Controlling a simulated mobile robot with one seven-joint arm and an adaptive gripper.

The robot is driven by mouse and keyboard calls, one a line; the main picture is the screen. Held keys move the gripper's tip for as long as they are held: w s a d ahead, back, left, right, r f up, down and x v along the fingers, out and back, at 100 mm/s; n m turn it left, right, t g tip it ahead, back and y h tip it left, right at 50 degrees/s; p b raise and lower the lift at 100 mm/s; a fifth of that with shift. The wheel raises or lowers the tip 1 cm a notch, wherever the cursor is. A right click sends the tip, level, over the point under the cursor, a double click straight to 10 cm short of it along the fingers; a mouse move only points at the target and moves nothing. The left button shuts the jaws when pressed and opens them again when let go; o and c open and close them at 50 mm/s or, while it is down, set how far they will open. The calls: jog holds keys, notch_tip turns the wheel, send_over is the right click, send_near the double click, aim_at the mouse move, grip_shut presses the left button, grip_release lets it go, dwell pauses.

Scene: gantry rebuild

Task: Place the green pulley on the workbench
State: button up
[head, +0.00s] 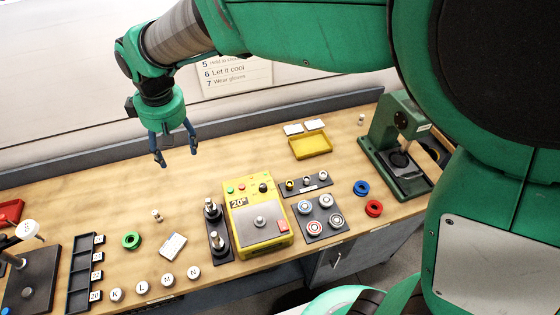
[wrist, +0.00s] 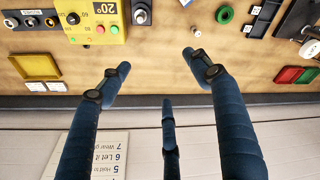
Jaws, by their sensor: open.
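The green pulley (head: 131,240) is a small green ring lying flat on the wooden workbench (head: 95,192), left of a white card. It also shows near the top of the wrist view (wrist: 225,15). My gripper (head: 177,160) is open and empty, high over the back part of the bench, above and to the right of the pulley in the head view. In the wrist view its blue fingers (wrist: 155,60) are spread with nothing between them.
A yellow heater box (head: 256,218) stands mid-bench, with a two-post stand (head: 216,232) on its left. A green press (head: 398,148), a blue ring (head: 361,188) and a red ring (head: 374,208) are at right. Lettered white discs (head: 142,287) line the front edge. A black rack (head: 83,275) is at left.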

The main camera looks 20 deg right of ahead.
jog(key=s+d+r+m, duration=0.2)
jog(key=s+d+r, duration=0.25)
jog(key=d, duration=0.55)
jog(key=s+d+r+m+t, duration=0.1)
jog(key=s+d+m, duration=0.2)
jog(key=s+d, duration=0.6)
jog(key=s+d+r+m+t+h, duration=0.1)
jog(key=s+d+m, duration=0.3)
jog(key=s+d, duration=0.6)
jog(key=shift+s+d+r+t, duration=0.25)
jog(key=shift+d+r+t, duration=0.2)
jog(key=shift+r+t, duration=0.3)
jog(key=shift+f, duration=0.15)
notch_tip(320, 180, down, 5)
jog(key=b, duration=0.5)
jog(key=shift+r, duration=0.2)
